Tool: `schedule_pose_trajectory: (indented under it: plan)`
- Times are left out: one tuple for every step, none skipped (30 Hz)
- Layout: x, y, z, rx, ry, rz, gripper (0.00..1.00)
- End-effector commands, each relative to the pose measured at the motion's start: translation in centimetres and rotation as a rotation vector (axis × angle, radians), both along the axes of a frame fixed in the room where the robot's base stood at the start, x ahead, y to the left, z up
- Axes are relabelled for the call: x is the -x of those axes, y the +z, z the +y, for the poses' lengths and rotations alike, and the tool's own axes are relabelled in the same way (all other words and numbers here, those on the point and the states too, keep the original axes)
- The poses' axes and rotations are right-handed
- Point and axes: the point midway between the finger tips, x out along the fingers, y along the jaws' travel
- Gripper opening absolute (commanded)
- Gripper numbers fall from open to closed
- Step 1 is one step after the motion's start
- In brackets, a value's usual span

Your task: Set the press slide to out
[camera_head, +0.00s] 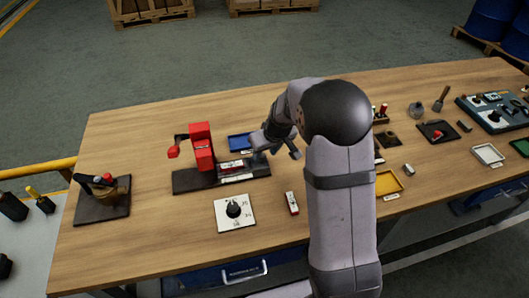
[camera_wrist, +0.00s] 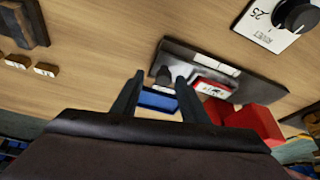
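The red press (camera_head: 202,146) stands on a long dark base (camera_head: 188,180) at the left-centre of the table. Its slide (camera_head: 232,167), red with a white label, lies along the base to the right of the press body. The slide also shows in the wrist view (camera_wrist: 212,88). A small grey knob (camera_head: 258,157) stands at the right end of the base. My gripper (camera_head: 277,146) is open just above and right of that end. In the wrist view my gripper's fingertips (camera_wrist: 159,81) are apart, with a dark knob (camera_wrist: 164,76) between or just beyond them; contact cannot be told.
A blue tray (camera_head: 240,141) lies behind the base. A white dial plate (camera_head: 235,212) and a small red-and-white block (camera_head: 292,203) lie in front. A yellow tray (camera_head: 388,183) and several small items are on the right. Bare wood lies at the front left.

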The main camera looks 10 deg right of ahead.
Motion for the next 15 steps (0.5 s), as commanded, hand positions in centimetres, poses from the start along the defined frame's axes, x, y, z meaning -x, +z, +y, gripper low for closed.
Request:
schedule_pose_trajectory:
  plan:
    - [0.0,0.0,0.1,-0.001,0.000,0.000,0.40]
    - [0.0,0.0,0.1,-0.001,0.000,0.000,0.40]
    - [0.0,0.0,0.1,-0.001,0.000,0.000,0.40]
    - [0.0,0.1,0.1,-0.001,0.000,-0.001,0.40]
    - [0.1,0.2,0.1,-0.001,0.000,-0.001,0.40]
    - [0.1,0.4,0.1,0.000,0.001,-0.002,0.40]
    - [0.2,0.6,0.0,0.000,0.001,-0.002,0.40]
    - [0.2,0.7,0.0,-0.001,0.001,-0.002,0.40]
    - [0.4,1.1,0.0,-0.001,0.001,-0.002,0.40]
    - [0.5,1.4,-0.1,0.000,0.001,-0.003,0.40]
    - [0.6,1.6,-0.1,-0.001,0.000,-0.003,0.40]
    - [0.8,2.1,-0.1,-0.001,0.000,-0.004,0.40]
    - [1.0,2.4,-0.2,-0.001,0.000,-0.003,0.40]
    - [1.1,2.8,-0.2,0.000,0.000,-0.004,0.40]
    - [1.3,3.3,-0.3,0.000,0.000,-0.005,0.40]
